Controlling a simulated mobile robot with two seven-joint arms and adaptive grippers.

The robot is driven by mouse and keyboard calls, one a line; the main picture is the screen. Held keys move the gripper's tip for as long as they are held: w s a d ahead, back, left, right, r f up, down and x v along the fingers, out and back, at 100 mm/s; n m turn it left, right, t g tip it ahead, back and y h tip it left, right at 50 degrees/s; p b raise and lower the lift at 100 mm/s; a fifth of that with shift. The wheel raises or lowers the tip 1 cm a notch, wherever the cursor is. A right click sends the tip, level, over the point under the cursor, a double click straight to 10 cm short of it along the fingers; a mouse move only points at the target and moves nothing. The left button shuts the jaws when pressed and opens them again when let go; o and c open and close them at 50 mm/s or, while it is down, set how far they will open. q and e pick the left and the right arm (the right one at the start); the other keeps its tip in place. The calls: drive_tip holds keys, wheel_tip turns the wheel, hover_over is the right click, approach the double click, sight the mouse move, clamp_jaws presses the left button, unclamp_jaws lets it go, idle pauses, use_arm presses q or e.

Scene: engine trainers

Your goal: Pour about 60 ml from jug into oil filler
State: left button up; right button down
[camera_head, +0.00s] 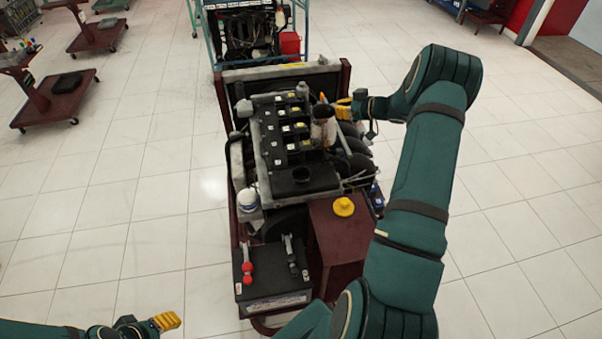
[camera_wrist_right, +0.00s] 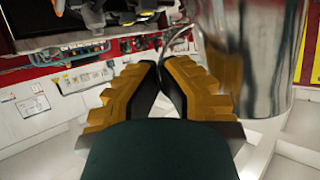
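The shiny jug (camera_head: 323,130) is above the right part of the engine, with brown showing near its top. My right gripper (camera_head: 343,109) is at its right side. In the right wrist view the jug (camera_wrist_right: 262,45) fills the upper right, and the yellow fingers (camera_wrist_right: 160,75) close together at its thin handle, with the grip point partly hidden. A round black opening, which looks like the oil filler (camera_head: 301,175), sits at the near end of the engine cover, nearer the camera than the jug. My left gripper (camera_head: 166,321) is at the bottom left, away from the engine; its finger gap is unclear.
A yellow cap (camera_head: 344,207) lies on a dark red stand (camera_head: 339,240) right of the filler. A battery (camera_head: 272,280) with red and black clamps is at the front. A white-capped reservoir (camera_head: 248,199) stands at the left. Open tiled floor surrounds the trainer.

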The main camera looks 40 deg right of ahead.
sight(332, 106)
drive_tip(key=a+r+n, duration=0.1)
drive_tip(key=a+r+n+h, duration=0.1)
drive_tip(key=r, duration=0.1)
drive_tip(key=shift+s+a+r+h, duration=0.1)
drive_tip(key=shift+s+a+h, duration=0.2)
drive_tip(key=shift+s, duration=0.05)
drive_tip(key=shift+s+a+r+n+t+h, duration=0.15)
drive_tip(key=shift+a+r+n+t+h, duration=0.05)
drive_tip(key=shift+a+r+n, duration=0.2)
drive_tip(key=shift+s+a+r+n+t+h, duration=0.1)
drive_tip(key=shift+a+r+n+t+h, duration=0.15)
drive_tip(key=shift+a, duration=0.25)
drive_tip(key=shift+s+a+f+n+h, duration=0.15)
drive_tip(key=shift+a+f+n+h, duration=0.1)
drive_tip(key=shift+a+n, duration=0.35)
drive_tip(key=shift+a+r, duration=0.1)
drive_tip(key=shift+a, duration=0.3)
drive_tip(key=shift+s+a+r+n+t+h+b, duration=0.2)
drive_tip(key=shift+a+r+n+t+h+b, duration=0.25)
drive_tip(key=shift+a+r+n+h+b, duration=0.4)
drive_tip(key=shift+s+a+n+b, duration=0.1)
drive_tip(key=shift+n+b, duration=0.2)
drive_tip(key=shift+b, duration=0.7)
drive_tip(key=shift+a+b, duration=0.1)
drive_tip(key=shift+b, duration=0.25)
